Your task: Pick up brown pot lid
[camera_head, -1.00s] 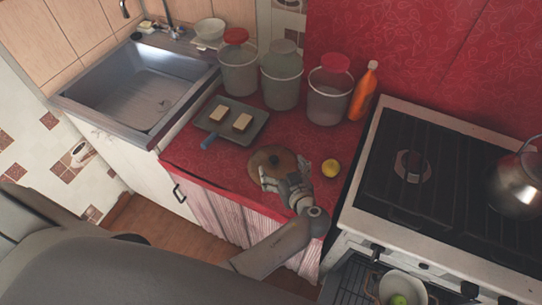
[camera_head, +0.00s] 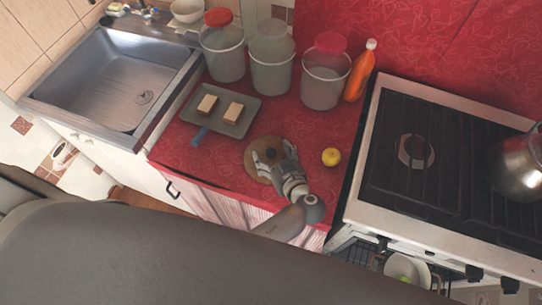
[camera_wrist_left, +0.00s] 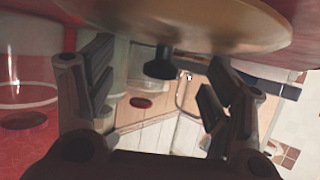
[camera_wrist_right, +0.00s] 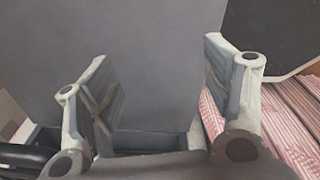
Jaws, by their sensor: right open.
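The brown pot lid (camera_head: 256,165) lies on the red counter, a round disc with a dark knob (camera_head: 270,154) at its middle. My left gripper (camera_head: 280,163) is over the lid's right side, close to the knob, and hides part of the lid. In the left wrist view the lid (camera_wrist_left: 225,25) fills the top and its dark knob (camera_wrist_left: 158,66) shows between the two spread fingers, which look apart from it. My right gripper (camera_wrist_right: 155,70) is open and empty in its own wrist view, with a grey surface behind it; the head view does not show it.
A grey tray (camera_head: 237,127) with two pale blocks lies behind the lid. Several lidded buckets (camera_head: 271,75) and an orange bottle (camera_head: 361,72) stand at the back. A lemon (camera_head: 331,157) lies right of the gripper. The stove (camera_head: 440,140) is right, the sink (camera_head: 115,85) left.

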